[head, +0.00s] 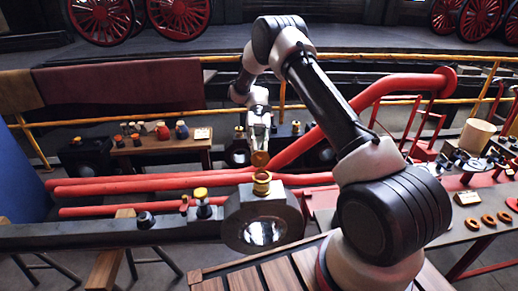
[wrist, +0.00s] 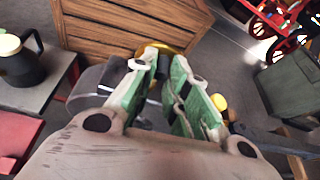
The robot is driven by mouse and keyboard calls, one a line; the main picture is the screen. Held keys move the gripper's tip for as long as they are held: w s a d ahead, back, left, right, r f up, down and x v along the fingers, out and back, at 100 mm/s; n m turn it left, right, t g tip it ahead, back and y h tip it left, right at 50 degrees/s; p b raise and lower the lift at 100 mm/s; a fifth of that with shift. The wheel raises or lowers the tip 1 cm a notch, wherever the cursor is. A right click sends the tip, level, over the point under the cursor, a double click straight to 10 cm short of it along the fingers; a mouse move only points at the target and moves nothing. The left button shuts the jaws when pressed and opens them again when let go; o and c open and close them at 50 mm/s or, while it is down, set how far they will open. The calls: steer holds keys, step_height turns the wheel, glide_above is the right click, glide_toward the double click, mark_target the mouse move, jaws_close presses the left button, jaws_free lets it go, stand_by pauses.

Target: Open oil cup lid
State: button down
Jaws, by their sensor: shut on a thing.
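The brass oil cup (head: 262,184) stands on the large end of a grey rod, its round rim showing at the top. Its orange-brown lid (head: 260,158) is just above the cup, at my gripper's fingertips. My gripper (head: 260,147) points down over the cup and is shut on the lid. In the wrist view the two green-padded fingers of my gripper (wrist: 166,66) reach away from me, with a brass edge (wrist: 180,47) beyond their tips. The fingers hide most of the lid and cup there. I cannot tell whether the lid still touches the cup.
A yellow-topped fitting (head: 201,200) and a dark knob (head: 145,219) stand on the grey rod (head: 110,233) left of the cup. Thick red pipes (head: 150,182) run behind it. A slatted wooden top (head: 255,275) lies in front. A wooden table (head: 165,147) with small pots stands behind.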

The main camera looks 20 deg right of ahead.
stand_by(0.3)
steer(key=c, duration=1.4)
jaws_free()
